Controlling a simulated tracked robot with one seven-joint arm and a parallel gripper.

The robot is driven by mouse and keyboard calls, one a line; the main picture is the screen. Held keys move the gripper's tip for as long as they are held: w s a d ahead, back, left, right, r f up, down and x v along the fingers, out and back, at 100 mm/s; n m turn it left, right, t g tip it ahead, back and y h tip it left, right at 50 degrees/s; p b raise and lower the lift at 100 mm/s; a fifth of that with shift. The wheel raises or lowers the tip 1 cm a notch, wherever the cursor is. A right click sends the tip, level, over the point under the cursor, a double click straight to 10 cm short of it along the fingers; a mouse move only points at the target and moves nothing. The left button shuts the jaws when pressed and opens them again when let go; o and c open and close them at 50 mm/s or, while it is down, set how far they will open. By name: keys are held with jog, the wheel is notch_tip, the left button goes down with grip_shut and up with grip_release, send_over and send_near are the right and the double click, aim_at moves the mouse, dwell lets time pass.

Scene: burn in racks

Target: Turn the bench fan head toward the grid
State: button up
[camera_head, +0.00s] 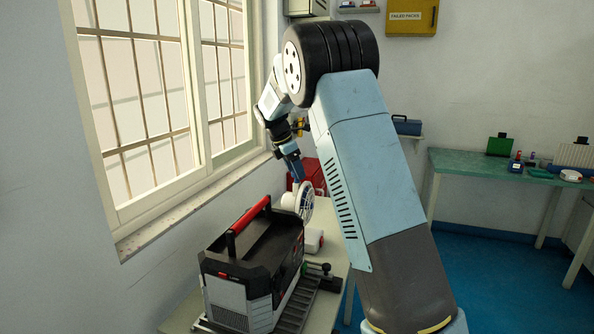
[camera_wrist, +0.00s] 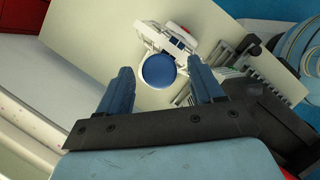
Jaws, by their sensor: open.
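The bench fan (camera_head: 304,201) is small and white with a round grilled head, standing on the bench behind the black case. In the head view its head faces right and toward the camera. In the wrist view the fan (camera_wrist: 150,40) shows a round blue disc between my fingers. My gripper (camera_head: 294,168) points down just above the fan; its two blue fingers (camera_wrist: 160,72) are apart, one on each side of the disc. I cannot tell whether they touch it. A grey slatted plate (camera_head: 297,312) lies beside the case; I cannot tell whether it is the grid.
A black case with a red handle (camera_head: 254,229) fills the bench's near part. A white-and-red object (camera_head: 313,240) lies near the fan. A red box (camera_head: 312,175) stands behind. The window wall is close on the left. A green table (camera_head: 470,163) stands at the right.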

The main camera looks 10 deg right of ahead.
jog(key=shift+d+f, duration=0.1)
jog(key=shift+f, duration=0.15)
jog(key=shift+c, duration=0.4)
